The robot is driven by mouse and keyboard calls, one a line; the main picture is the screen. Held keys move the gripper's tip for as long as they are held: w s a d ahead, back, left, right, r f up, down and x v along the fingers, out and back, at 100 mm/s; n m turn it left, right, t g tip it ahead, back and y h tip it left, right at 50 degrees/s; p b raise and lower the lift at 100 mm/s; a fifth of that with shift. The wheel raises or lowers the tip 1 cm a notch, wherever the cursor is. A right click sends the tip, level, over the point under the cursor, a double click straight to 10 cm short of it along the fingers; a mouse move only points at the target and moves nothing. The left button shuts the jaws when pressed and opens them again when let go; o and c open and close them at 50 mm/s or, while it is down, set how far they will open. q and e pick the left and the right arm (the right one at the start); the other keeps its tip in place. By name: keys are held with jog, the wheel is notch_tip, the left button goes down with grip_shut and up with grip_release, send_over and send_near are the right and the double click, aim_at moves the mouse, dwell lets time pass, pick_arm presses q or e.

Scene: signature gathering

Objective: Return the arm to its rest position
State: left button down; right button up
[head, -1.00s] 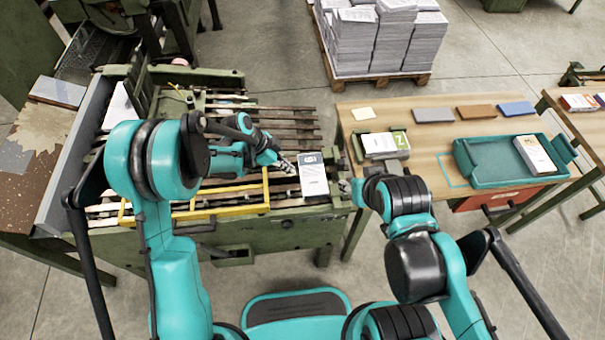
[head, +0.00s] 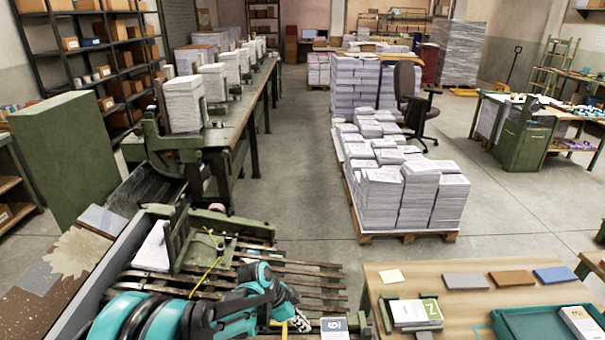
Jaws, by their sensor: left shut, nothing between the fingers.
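My left gripper (head: 299,323) shows at the bottom of the head view, over the slatted machine bed. It is shut and empty. My teal and black left arm comes in from the lower left, cut off by the bottom edge. A white and dark booklet (head: 334,328) lies just right of the gripper at the bed's right end, partly cut off by the frame. They look close together, but I cannot tell if they touch. My right gripper is outside the view.
The slatted green machine bed (head: 310,282) lies under the left arm. A wooden table (head: 445,278) at right holds a booklet stack (head: 415,312), coloured pads and a teal tray (head: 520,322). A pallet of paper stacks (head: 400,195) stands behind. Grey floor (head: 300,190) is open between.

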pick_arm(q)
jog(key=s+a+r+n+t+y, duration=0.3)
jog(key=s+a+r+n, duration=0.5)
jog(key=a+r, duration=0.3)
jog(key=s+a+r+n+t+y, duration=0.2)
jog(key=s+a+r+n+t, duration=0.1)
jog(key=s+a+n, duration=0.4)
jog(key=s+n, duration=0.1)
jog(key=s, duration=0.2)
jog(key=shift+s+a+r+y, duration=0.2)
jog(key=shift+s+a+y, duration=0.1)
jog(key=shift+s+a, duration=0.05)
